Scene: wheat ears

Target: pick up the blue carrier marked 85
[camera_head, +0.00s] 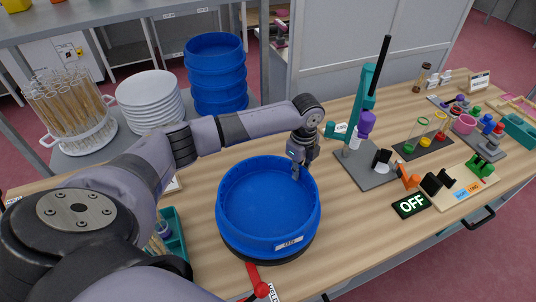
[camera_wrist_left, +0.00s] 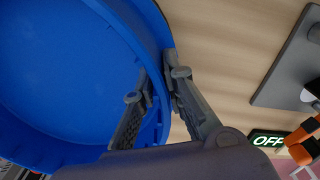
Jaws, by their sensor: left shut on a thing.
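A round, shallow blue carrier (camera_head: 262,200) is on the wooden table, over a dark round base (camera_head: 250,255). It looks empty and level, and its front carries a small white label (camera_head: 289,243) too small to read surely. My left gripper (camera_head: 299,172) is at the carrier's far right rim, pointing down. In the left wrist view my left gripper (camera_wrist_left: 165,88) is shut on the wall of the blue carrier (camera_wrist_left: 60,70), one finger inside and one outside. I cannot tell whether the carrier is lifted off the base. My right gripper is not in view.
A stack of blue carriers (camera_head: 216,75), white plates (camera_head: 149,100) and a rack of wheat ears (camera_head: 68,105) stand at the back left. A grey stand (camera_head: 372,165) and an OFF sign (camera_head: 411,205) are to the right. A red-knobbed lever (camera_head: 261,289) is in front.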

